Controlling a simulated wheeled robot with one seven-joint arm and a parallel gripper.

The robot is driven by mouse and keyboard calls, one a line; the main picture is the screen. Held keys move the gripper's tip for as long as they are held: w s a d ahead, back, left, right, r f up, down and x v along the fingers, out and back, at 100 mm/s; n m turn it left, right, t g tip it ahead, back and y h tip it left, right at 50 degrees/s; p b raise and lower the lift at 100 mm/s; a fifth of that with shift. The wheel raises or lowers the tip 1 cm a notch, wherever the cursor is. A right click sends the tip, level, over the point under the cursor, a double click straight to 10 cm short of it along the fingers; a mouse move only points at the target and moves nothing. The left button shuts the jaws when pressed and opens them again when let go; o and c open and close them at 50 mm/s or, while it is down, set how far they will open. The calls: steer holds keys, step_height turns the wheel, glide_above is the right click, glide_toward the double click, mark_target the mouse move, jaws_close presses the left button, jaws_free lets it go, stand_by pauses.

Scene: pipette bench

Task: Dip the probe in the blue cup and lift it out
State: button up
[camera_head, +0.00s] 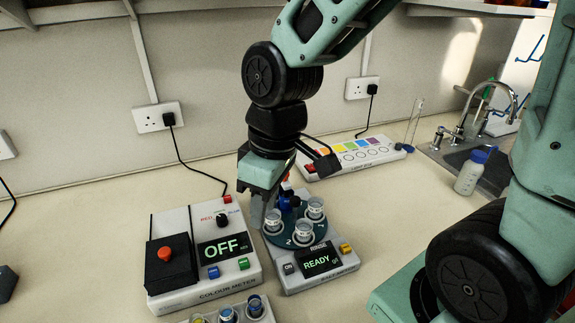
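My gripper (262,203) points down at the left rim of the dark blue turntable (297,240) on the "READY" meter. It is seen side-on, and I cannot tell if its fingers are open or hold something. No probe is clearly visible; a dark blue part (289,200) with a red top stands just right of the fingers, partly hidden. The turntable carries several clear cups (304,231). At the bottom edge, a white rack (187,321) holds small cups, one yellow inside and others bluish (255,306). The rack is cut off by the frame, and my gripper is well above and behind it.
The colour meter (205,288), its display reading "OFF", stands left of the "READY" meter (335,279). A white strip with coloured squares (355,153) lies behind. A white bottle (470,173) with blue cap stands by the sink (489,171).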

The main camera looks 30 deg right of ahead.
steer(key=w+d+r+t+p, duration=0.1)
steer(key=w+d+r+t, duration=0.15)
steer(key=w+d, duration=0.6)
steer(key=w+d+r+t+p, duration=0.1)
steer(key=w+d+r+p, duration=0.3)
steer(key=d, duration=0.8)
glide_toward(284, 187)
steer(key=shift+m+g+y, duration=0.25)
steer(key=shift+m+y, duration=0.05)
steer(key=shift+y, duration=0.1)
steer(key=w+f, duration=0.3)
steer(key=w+f+b, duration=0.1)
steer(key=w, duration=0.1)
steer(key=shift+d+f, duration=0.3)
steer(key=shift+f, duration=0.05)
jaws_close()
steer(key=shift+r, duration=0.15)
